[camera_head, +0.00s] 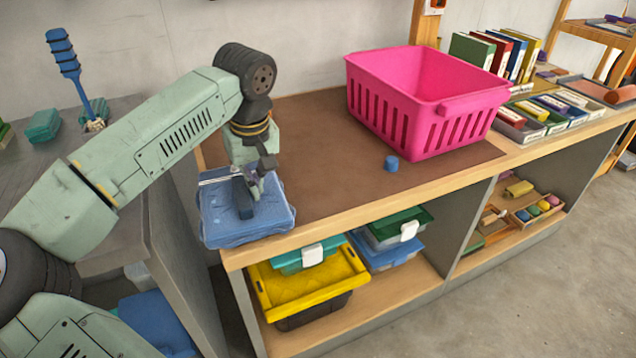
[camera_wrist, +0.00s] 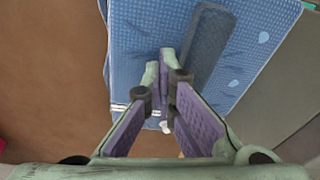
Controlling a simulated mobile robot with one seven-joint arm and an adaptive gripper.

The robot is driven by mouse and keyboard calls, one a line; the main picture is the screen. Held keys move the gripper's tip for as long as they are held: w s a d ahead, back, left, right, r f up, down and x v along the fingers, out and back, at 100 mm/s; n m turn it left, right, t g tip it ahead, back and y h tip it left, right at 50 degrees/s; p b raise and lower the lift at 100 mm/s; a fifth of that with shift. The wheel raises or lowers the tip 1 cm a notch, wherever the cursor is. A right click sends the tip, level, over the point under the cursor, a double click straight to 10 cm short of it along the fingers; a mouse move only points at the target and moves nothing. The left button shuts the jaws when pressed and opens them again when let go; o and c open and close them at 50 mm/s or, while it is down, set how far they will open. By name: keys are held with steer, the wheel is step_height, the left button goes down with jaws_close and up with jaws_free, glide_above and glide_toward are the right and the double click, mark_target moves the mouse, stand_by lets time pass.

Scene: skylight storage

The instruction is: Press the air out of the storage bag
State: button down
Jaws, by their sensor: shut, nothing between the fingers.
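The storage bag (camera_head: 262,220) is a blue, padded bag lying at the left end of the wooden counter, close to its front edge. A pale strip shows across its far left part. In the wrist view the bag (camera_wrist: 145,35) is blue with lighter marks and fills the upper middle. My gripper (camera_head: 245,195) points down over the bag, with its fingers shut and nothing held. In the wrist view the fingertips (camera_wrist: 168,65) meet over the bag's surface. I cannot tell whether they touch it or how much air is inside.
A pink basket (camera_head: 425,115) stands on the counter (camera_head: 330,190) to the right, with a small blue cap (camera_head: 391,163) before it. Brown counter between bag and basket is clear. Lidded bins, one yellow (camera_head: 305,285), sit on the shelf below. A grey surface (camera_head: 90,170) is at left.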

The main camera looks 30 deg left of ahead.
steer(key=shift+s+f+b, duration=0.1)
steer(key=shift+f+b, duration=0.25)
steer(key=shift+f, duration=0.2)
stand_by(0.7)
steer(key=shift+r, duration=0.1)
steer(key=shift+r+p, duration=0.75)
steer(key=shift+r, duration=0.35)
steer(key=shift+r, duration=0.1)
steer(key=shift+r+p, duration=1.75)
steer(key=shift+r, duration=0.75)
step_height(320, 180, up, 12)
steer(key=d, duration=0.1)
steer(key=shift+s+d, duration=0.25)
steer(key=shift+s, duration=0.1)
steer(key=shift+f, duration=0.15)
